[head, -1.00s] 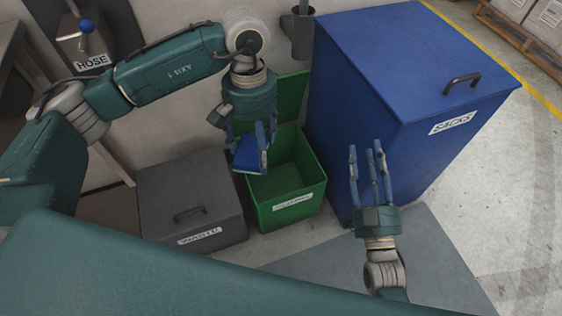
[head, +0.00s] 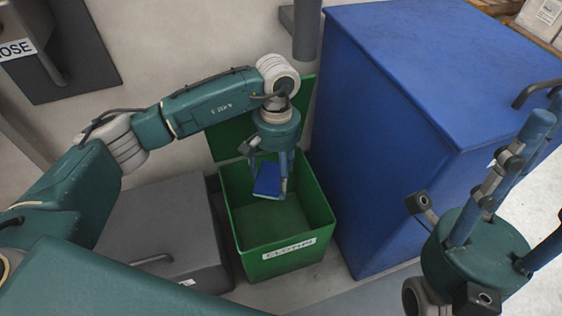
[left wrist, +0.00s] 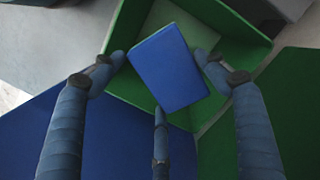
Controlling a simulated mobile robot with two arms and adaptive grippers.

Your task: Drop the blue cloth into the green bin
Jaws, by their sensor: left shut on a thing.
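The blue cloth (head: 267,180) is a flat folded piece held in my left gripper (head: 276,184). In the left wrist view the cloth (left wrist: 168,67) sits between the fingers of my left gripper (left wrist: 160,85), with the bin behind it. The green bin (head: 285,228) has its lid (head: 228,139) raised against the wall, and its inside looks empty where it shows. The cloth is over the bin's opening in the head view; its exact height above the rim is hard to tell. My right gripper (head: 530,195) is at the right with fingers spread, holding nothing visible.
A big blue chest (head: 390,130) stands close on the right of the bin. A low grey lidded box (head: 150,225) stands on its left. A grey pipe (head: 306,30) runs down the wall behind. A hose panel (head: 65,50) is at upper left.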

